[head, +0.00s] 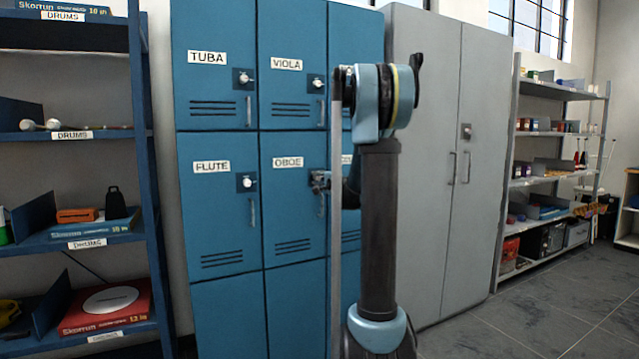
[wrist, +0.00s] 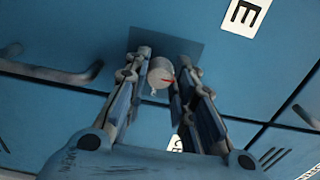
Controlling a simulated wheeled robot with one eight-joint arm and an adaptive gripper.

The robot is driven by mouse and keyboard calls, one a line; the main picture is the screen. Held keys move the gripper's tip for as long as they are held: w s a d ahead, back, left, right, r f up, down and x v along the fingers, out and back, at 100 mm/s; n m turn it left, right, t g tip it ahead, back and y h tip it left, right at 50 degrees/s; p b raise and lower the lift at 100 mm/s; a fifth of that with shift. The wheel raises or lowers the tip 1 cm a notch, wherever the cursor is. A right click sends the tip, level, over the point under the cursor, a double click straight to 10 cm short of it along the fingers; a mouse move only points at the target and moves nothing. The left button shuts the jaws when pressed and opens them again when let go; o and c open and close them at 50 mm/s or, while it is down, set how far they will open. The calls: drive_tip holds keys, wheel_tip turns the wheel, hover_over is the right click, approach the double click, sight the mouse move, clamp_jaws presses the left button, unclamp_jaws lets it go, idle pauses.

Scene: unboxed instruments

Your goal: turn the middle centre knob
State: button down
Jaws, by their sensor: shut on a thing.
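The middle centre knob is on the blue OBOE locker door (head: 290,215). In the head view my gripper (head: 319,182) is at that knob and hides it. The wrist view shows the knob (wrist: 160,75), pale and round with a small red mark, on a darker square plate (wrist: 165,42). My gripper's fingers (wrist: 163,68) are on both sides of the knob and shut on it. The OBOE label (head: 288,162) is just left of and above the gripper in the head view.
Other blue lockers surround it, with a FLUTE knob (head: 247,183) to the left and a VIOLA knob (head: 317,83) above. A grey cabinet (head: 425,180) stands to the right. Shelves stand at both sides. Floor (head: 540,315) is clear at the right.

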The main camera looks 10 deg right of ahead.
drive_tip(key=shift+a+f, duration=0.1)
drive_tip(key=shift+a, duration=0.05)
drive_tip(key=c, duration=1.3)
unclamp_jaws()
drive_tip(key=shift+c, duration=0.2)
drive_tip(key=v, duration=1.1)
drive_tip(key=shift+s, duration=0.35)
